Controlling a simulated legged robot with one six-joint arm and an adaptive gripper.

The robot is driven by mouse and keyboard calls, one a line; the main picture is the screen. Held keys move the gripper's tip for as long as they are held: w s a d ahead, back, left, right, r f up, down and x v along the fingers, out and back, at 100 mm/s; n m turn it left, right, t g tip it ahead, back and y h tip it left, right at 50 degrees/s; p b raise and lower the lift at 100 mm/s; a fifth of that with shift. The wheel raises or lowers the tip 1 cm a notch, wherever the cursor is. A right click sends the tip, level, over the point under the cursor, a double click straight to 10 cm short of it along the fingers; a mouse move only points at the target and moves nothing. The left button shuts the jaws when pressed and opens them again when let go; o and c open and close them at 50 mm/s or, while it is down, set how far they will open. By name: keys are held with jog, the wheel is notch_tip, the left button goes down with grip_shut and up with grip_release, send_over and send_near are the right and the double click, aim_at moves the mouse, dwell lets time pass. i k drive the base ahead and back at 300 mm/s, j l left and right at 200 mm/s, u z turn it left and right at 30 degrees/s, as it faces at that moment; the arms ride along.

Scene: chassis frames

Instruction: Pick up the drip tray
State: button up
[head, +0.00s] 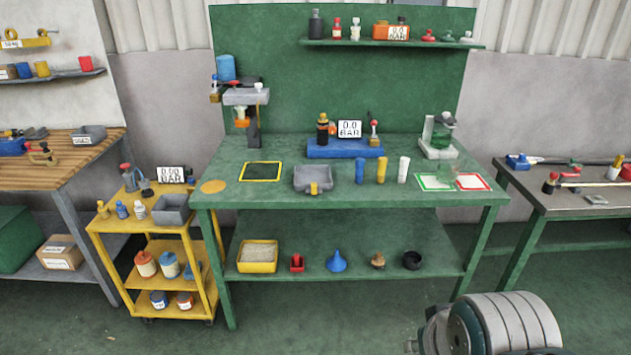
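A shallow grey tray (302,181) with a small yellow part at its front sits on the green workbench (225,195), left of the middle of the top. It looks like the drip tray, and its inside looks empty. A rounded grey, ribbed part of my arm shows at the bottom right, well apart from the tray. The fingers of my gripper do not show, so I cannot see whether it is open or shut.
A yellow-edged black mat (260,172) lies left of the tray; blue, yellow and white cylinders (381,170) stand right. Behind is a blue block (345,151) with a gauge. A yellow cart (155,248) stands left of the bench. Floor in front is clear.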

aim_at(313, 179)
jog(key=i+j, duration=0.2)
jog(key=i, duration=0.35)
jog(key=i+j, duration=0.15)
jog(key=i, duration=0.4)
jog(key=i+j, duration=0.2)
jog(key=i, duration=0.3)
jog(key=i+j, duration=0.2)
jog(key=i, duration=0.35)
